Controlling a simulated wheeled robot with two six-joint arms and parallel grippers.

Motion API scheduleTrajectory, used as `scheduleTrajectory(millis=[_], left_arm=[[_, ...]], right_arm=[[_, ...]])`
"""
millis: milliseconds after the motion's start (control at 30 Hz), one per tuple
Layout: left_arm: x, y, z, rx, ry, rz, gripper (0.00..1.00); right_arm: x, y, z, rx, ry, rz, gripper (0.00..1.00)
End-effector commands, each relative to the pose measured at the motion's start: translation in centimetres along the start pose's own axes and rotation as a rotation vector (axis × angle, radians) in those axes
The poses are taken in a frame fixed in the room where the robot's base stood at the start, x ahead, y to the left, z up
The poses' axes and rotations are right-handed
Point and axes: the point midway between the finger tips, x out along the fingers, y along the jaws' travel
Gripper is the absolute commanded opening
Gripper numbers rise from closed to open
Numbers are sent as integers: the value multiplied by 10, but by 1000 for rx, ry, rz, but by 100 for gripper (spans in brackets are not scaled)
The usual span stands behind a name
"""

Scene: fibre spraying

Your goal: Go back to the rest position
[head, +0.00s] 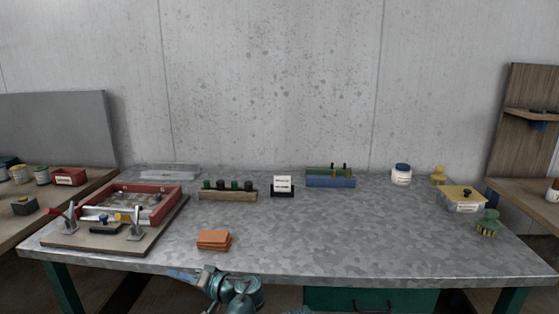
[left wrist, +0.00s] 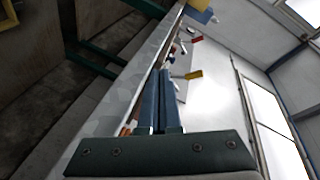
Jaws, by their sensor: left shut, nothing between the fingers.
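My left gripper (head: 187,275) is at the front edge of the workbench (head: 350,240), left of the middle, in the head view. Its arm shows at the bottom of that view. In the left wrist view its two blue fingers (left wrist: 160,100) lie close together, with nothing between them. My right gripper is not in the head view.
On the bench are an orange block stack (head: 214,239), a red-framed tray (head: 130,204) with clamps, a wooden rack (head: 228,195), a blue-green holder (head: 330,178), a white jar (head: 401,174) and a yellow-lidded tub (head: 464,199). The bench's front middle and right are clear.

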Motion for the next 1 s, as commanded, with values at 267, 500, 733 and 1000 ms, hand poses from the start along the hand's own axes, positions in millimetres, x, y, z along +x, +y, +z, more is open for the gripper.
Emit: scheduleTrajectory(millis=[267,500,733,1000], left_arm=[[3,65,95,78,-318,422,0],[-39,114,147,110,-499,835,0],[-76,133,162,105,-563,1092,0],[-121,143,165,126,-573,1293,0]], right_arm=[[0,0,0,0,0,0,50],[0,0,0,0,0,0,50],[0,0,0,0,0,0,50],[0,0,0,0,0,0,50]])
